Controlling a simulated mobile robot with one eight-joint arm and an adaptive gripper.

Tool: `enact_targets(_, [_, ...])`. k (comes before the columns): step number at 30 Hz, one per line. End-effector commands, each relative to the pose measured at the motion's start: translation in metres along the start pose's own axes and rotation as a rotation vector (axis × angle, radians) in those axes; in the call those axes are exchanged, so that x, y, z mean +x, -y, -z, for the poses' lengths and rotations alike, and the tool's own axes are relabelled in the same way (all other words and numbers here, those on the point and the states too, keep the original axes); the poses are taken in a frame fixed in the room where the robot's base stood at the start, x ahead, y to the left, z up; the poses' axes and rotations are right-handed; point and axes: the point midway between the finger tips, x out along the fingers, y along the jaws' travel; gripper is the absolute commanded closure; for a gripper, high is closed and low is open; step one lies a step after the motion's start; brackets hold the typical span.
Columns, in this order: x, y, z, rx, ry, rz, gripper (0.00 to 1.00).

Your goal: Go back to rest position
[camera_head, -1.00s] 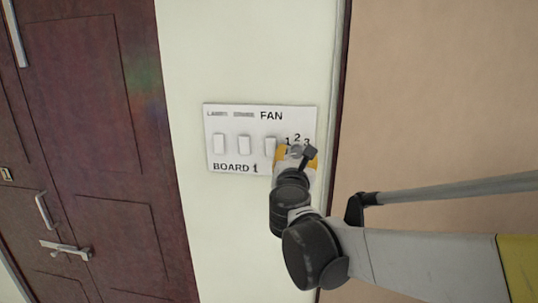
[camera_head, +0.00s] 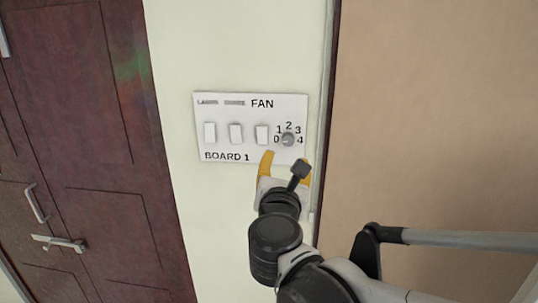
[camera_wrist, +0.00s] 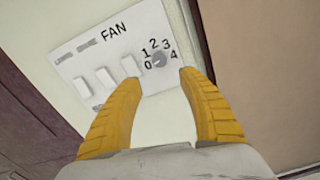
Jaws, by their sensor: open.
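My gripper (camera_head: 284,166) is open and empty, with yellow fingers, just below the lower right part of the white switch board (camera_head: 219,140).
A dark reddish-brown door (camera_head: 85,120) with metal handles (camera_head: 58,243) stands at the left. A pale wall strip (camera_head: 240,50) holds the board. A beige panel (camera_head: 430,110) with a dark edge lies at the right. The space in front of the wall looks clear.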

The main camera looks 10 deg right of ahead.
Motion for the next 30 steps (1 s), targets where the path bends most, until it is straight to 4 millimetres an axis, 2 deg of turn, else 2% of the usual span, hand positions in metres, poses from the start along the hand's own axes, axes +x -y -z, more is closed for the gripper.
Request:
enact_targets(11, [-0.004, 0.001, 0.001, 0.005, -0.002, 0.002, 0.52])
enact_targets(14, [-0.005, 0.015, 0.017, 0.079, -0.026, 0.028, 0.52])
enact_targets(17, [-0.009, 0.05, 0.058, 0.288, -0.089, 0.105, 0.52])
enact_targets(20, [-0.021, 0.099, 0.121, 0.628, -0.171, 0.241, 0.52])
enact_targets(21, [-0.029, 0.118, 0.151, 0.784, -0.202, 0.308, 0.52])
enact_targets(23, [-0.044, 0.143, 0.195, 1.024, -0.241, 0.42, 0.52])
enact_targets(24, [-0.055, 0.157, 0.223, 1.185, -0.261, 0.497, 0.52])
enact_targets(27, [-0.086, 0.182, 0.293, 1.576, -0.292, 0.706, 0.52])
enact_targets(30, [-0.117, 0.192, 0.351, 1.922, -0.297, 0.915, 0.52])
